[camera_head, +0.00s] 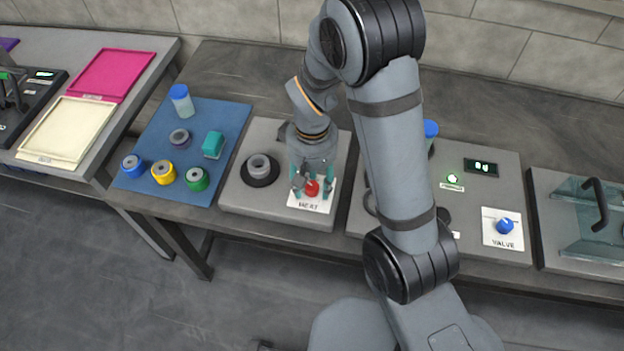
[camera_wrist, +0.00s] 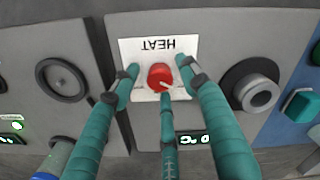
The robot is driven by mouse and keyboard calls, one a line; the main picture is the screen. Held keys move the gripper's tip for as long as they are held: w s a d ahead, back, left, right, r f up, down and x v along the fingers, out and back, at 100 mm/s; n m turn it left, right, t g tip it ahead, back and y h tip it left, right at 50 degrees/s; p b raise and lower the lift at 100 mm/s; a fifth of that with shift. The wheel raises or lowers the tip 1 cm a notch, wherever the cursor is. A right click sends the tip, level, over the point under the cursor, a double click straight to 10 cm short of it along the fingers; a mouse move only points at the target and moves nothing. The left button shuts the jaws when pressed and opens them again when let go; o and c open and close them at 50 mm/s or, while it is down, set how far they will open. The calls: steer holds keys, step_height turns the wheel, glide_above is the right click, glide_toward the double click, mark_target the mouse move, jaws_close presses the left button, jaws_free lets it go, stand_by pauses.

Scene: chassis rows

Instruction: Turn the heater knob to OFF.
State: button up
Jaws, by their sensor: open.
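The heater knob (camera_head: 312,188) is red and sits on a white plate marked HEAT (camera_head: 309,206), on a grey unit. In the wrist view the knob (camera_wrist: 160,77) shows a pale pointer mark toward the lower right, and the plate's lettering is upside down. My gripper (camera_head: 311,180) points down over the knob with its teal fingers open. In the wrist view the fingertips stand around the knob, one at left, one at right and one below. Gaps show at left and right; I cannot tell if the lower finger touches. An OFF mark cannot be made out.
A dark round fixture with a grey ring (camera_head: 259,168) is left of the knob on the same unit. A blue mat (camera_head: 222,121) with jars and a teal block lies further left. A VALVE panel (camera_head: 502,229) with a blue knob and a lit display (camera_head: 481,167) are at right.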

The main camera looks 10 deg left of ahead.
mark_target(312, 186)
step_height(312, 186, up, 12)
stand_by(0.5)
stand_by(0.3)
step_height(312, 186, down, 12)
steer(key=shift+f, duration=0.1)
stand_by(0.4)
steer(key=shift+m, duration=0.3)
